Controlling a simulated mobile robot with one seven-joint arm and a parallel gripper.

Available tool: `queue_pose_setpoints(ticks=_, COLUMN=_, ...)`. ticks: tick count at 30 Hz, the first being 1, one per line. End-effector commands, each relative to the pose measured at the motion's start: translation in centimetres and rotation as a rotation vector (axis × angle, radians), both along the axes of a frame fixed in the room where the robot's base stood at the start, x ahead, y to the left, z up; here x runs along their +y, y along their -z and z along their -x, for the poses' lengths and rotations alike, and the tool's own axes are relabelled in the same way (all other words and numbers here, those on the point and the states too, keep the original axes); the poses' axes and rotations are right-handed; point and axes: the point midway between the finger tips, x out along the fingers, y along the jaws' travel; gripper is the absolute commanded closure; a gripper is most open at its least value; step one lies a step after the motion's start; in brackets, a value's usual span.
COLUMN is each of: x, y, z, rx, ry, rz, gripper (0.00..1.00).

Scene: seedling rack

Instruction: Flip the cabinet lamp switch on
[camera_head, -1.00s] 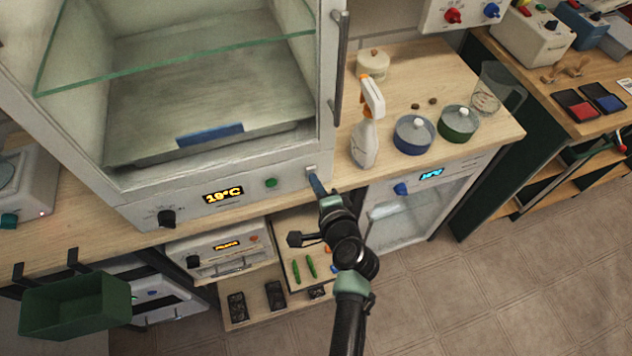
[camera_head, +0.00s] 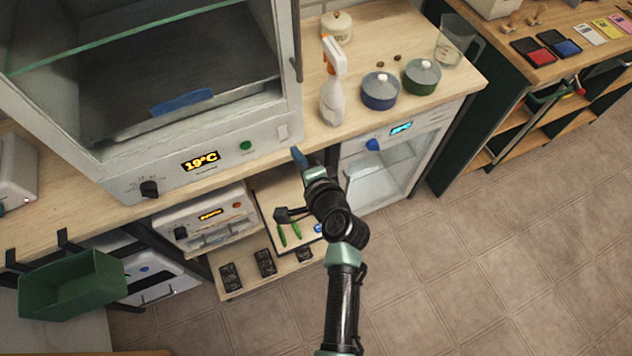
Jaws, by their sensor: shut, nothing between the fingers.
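The white cabinet (camera_head: 225,158) with a glass shelf stands at the upper left. Its front panel has a black knob (camera_head: 149,189), a lit 19°C display (camera_head: 201,162), a green button (camera_head: 246,146) and a pale rocker switch (camera_head: 282,132) at the right end. Which way the rocker is tipped is too small to tell. The cabinet's inside looks dim. My gripper (camera_head: 297,155), with blue fingertips, is shut and empty. It is just below and right of the switch, with a small gap between them in the picture.
A spray bottle (camera_head: 333,95), a blue pot (camera_head: 380,91) and a green pot (camera_head: 422,76) stand on the counter to the right. The floor at right is clear.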

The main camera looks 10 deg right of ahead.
Motion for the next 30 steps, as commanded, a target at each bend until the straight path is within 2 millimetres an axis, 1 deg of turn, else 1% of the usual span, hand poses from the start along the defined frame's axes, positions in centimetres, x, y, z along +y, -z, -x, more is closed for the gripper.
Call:
queue_pose_setpoints(ticks=1, x=-0.3, y=-0.3, z=0.9, rx=0.001, ry=0.001, rz=0.0, gripper=1.0)
queue_pose_setpoints(ticks=6, x=-1.1, y=-1.5, z=3.6, rx=0.001, ry=0.001, rz=0.002, gripper=1.0)
queue_pose_setpoints(ticks=13, x=-2.1, y=-2.7, z=6.4, rx=0.001, ry=0.002, rz=0.0, gripper=1.0)
queue_pose_setpoints(ticks=19, x=-2.4, y=-3.3, z=7.4, rx=0.001, ry=0.001, rz=0.001, gripper=1.0)
queue_pose_setpoints(ticks=30, x=-2.4, y=-3.3, z=7.5, rx=0.001, ry=0.001, rz=-0.003, gripper=1.0)
